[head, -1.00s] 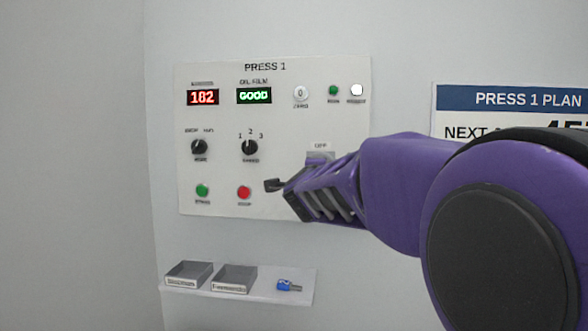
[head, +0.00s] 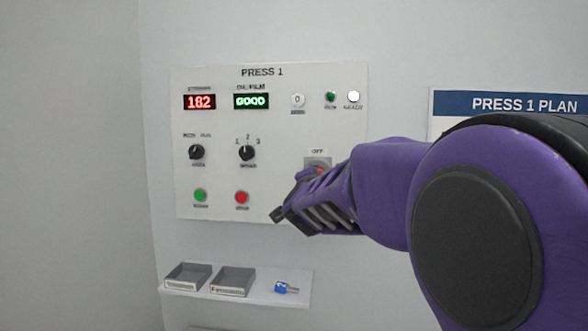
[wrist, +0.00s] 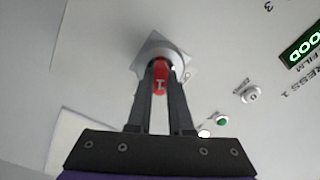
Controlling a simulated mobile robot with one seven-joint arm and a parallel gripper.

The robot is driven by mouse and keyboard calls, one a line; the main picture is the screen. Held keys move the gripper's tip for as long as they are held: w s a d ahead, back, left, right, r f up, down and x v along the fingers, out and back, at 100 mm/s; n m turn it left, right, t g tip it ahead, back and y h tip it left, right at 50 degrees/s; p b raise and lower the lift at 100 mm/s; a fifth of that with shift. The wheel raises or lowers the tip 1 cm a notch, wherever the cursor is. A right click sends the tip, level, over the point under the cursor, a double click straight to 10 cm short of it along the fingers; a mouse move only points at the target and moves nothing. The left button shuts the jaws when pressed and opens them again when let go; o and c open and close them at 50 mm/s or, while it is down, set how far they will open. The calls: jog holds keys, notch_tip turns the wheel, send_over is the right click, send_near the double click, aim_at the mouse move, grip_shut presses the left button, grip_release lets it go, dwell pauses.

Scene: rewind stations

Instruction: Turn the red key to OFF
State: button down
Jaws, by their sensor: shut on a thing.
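The red key (wrist: 160,76) sits in a round lock on a grey square plate (wrist: 181,66) in the wrist view. My gripper (wrist: 160,66) has its two dark fingers on either side of the key, shut on it. In the head view my gripper (head: 283,217) is at the lower right of the PRESS 1 panel. It hides most of the key; a little red (head: 320,171) shows above it, under the OFF label (head: 317,152). I cannot tell the key's exact angle.
The white panel (head: 272,120) has displays, two black knobs, and a green and a red button (head: 241,197) left of my gripper. A shelf (head: 255,298) below holds two grey trays and a blue-tagged key (head: 286,288). A PRESS 1 PLAN sign (head: 510,104) hangs at right.

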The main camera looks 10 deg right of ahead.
jog(key=shift+d+f+n, duration=0.1)
jog(key=shift+n, duration=0.2)
jog(key=n, duration=0.6)
jog(key=shift+n, duration=0.4)
jog(key=n, duration=0.6)
jog(key=c, duration=0.7)
grip_release()
jog(key=shift+c, duration=0.2)
jog(key=shift+s, duration=0.1)
